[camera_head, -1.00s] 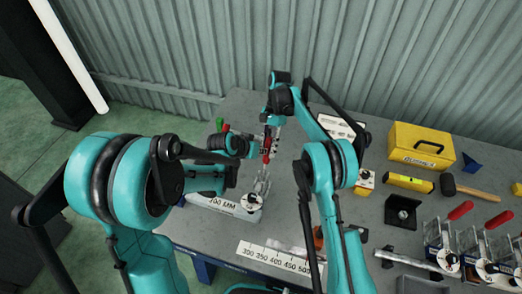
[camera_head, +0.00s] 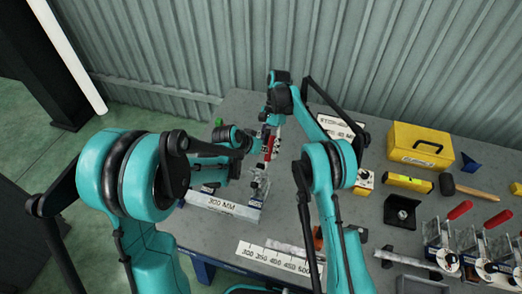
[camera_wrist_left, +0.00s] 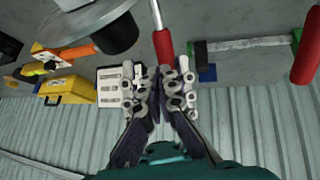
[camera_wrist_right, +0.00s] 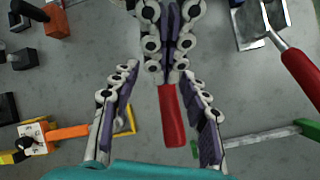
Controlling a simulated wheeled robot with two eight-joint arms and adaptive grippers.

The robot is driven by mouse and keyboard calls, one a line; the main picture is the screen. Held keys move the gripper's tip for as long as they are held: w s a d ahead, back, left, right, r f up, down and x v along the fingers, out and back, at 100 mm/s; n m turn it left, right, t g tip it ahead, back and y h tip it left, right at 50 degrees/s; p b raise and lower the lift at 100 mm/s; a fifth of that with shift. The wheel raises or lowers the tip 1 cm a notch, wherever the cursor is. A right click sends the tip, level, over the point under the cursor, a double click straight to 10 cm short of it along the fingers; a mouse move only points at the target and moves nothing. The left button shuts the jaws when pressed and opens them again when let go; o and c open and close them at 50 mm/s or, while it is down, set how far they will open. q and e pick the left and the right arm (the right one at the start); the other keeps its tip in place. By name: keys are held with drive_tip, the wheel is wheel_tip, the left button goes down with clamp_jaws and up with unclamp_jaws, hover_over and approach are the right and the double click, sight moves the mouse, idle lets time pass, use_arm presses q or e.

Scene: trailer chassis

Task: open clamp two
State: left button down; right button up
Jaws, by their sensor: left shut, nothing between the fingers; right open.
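A clamp (camera_head: 259,184) stands on the pale block marked 300 MM on the table in the head view, partly hidden by my arms. A red clamp handle (camera_wrist_right: 172,115) lies between the spread fingers of my open right gripper (camera_wrist_right: 158,118) in the right wrist view, apart from both fingers. In the left wrist view a red handle (camera_wrist_left: 163,46) on a metal rod ends at the fingertips of my left gripper (camera_wrist_left: 162,72). My left gripper is shut and empty. Its fingers also show at the top of the right wrist view. Whether they touch the handle I cannot tell.
Clamps with red handles (camera_head: 460,210) stand at the right. A yellow box (camera_head: 421,145), a level (camera_head: 408,182), a hammer (camera_head: 470,189) and a black bracket (camera_head: 402,211) lie right of my arms. A ruler strip (camera_head: 277,258) lies in front.

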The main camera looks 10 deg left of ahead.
drive_tip(key=v, duration=0.6)
drive_tip(key=shift+w+r, duration=0.2)
drive_tip(key=shift+r, duration=0.05)
drive_tip(key=s+d+r+n+t, duration=0.2)
drive_tip(key=s+d+r+t, duration=0.1)
drive_tip(key=s+d+r, duration=0.4)
drive_tip(key=s+d+r+n+t, duration=0.1)
drive_tip(key=s+d+r+t, duration=0.3)
drive_tip(key=r, duration=0.4)
use_arm(q)
drive_tip(key=shift+w+f+g, duration=0.15)
drive_tip(key=shift+w+g, duration=0.15)
drive_tip(key=shift+w, duration=0.05)
use_arm(e)
drive_tip(key=s+d+f+n+t, duration=0.2)
drive_tip(key=s+d+f+t, duration=0.1)
drive_tip(key=s, duration=0.6)
drive_tip(key=s+d+f+n+t+h, duration=0.1)
drive_tip(key=s+d+f+n+t, duration=0.1)
drive_tip(key=s+d+f, duration=0.3)
drive_tip(key=s+d, duration=0.2)
drive_tip(key=s, duration=0.2)
drive_tip(key=shift+s+d+n+t, duration=0.25)
drive_tip(key=shift+d+n+t, duration=0.05)
drive_tip(key=shift+d+t, duration=0.1)
use_arm(q)
drive_tip(key=shift+s, duration=0.1)
